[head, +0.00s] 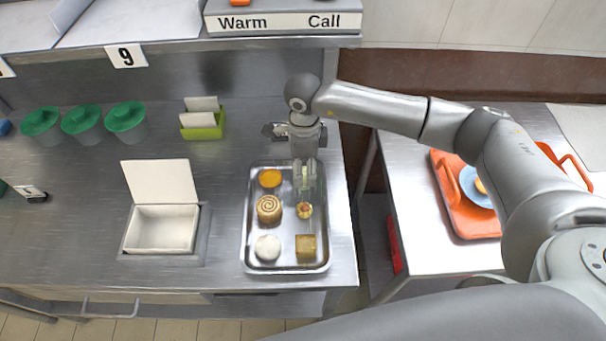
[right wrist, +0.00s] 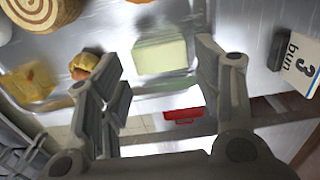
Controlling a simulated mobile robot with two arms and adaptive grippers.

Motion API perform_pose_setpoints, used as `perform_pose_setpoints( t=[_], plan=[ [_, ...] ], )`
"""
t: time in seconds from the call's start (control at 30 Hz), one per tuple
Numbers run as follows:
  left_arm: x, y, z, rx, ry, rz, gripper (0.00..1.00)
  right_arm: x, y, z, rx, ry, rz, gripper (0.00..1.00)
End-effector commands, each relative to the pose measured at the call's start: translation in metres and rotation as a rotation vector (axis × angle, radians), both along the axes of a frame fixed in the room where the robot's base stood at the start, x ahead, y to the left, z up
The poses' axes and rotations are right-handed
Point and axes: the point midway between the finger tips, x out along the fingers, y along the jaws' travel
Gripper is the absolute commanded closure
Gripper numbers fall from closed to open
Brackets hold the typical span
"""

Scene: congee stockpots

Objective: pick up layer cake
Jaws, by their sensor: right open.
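The layer cake (right wrist: 160,54) is a pale green block with faint layers, and it lies on the metal tray (head: 245,230). In the right wrist view it shows between the two fingers, with gaps on both sides. My right gripper (head: 306,177) is open and points down over the tray's far right part. In the head view it largely hides the cake. I cannot tell how far the fingertips are above the tray. My left gripper is not in view.
The tray also holds an orange tart (head: 270,178), a swirl roll (head: 268,209), a small bun (head: 304,210), a white bun (head: 267,247) and a brown square cake (head: 306,246). An open white box (head: 160,228) stands left of it. Green-lidded tubs (head: 83,120) stand farther left.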

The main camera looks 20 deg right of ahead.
Motion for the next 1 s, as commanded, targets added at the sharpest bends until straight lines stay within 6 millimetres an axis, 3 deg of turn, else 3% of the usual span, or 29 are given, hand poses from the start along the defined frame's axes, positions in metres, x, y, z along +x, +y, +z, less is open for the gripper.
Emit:
perform_pose_setpoints(
  t=[0.1, 0.23, 0.5, 0.8, 1.0],
  plan=[
    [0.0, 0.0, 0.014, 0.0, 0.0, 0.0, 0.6, -0.001, -0.004, -0.015, -0.001, 0.004, -0.003, 0.4],
    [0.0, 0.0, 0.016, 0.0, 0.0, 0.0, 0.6, -0.001, -0.003, -0.031, 0.002, 0.003, -0.001, 0.4],
    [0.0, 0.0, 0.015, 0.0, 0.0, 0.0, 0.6, 0.0, -0.003, -0.037, 0.001, 0.0, -0.001, 0.4],
    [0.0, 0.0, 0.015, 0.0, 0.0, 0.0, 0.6, 0.0, -0.003, -0.036, 0.001, 0.001, -0.001, 0.75],
    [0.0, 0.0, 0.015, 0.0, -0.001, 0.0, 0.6, 0.0, -0.003, -0.036, 0.002, -0.001, -0.001, 0.75]
  ],
)
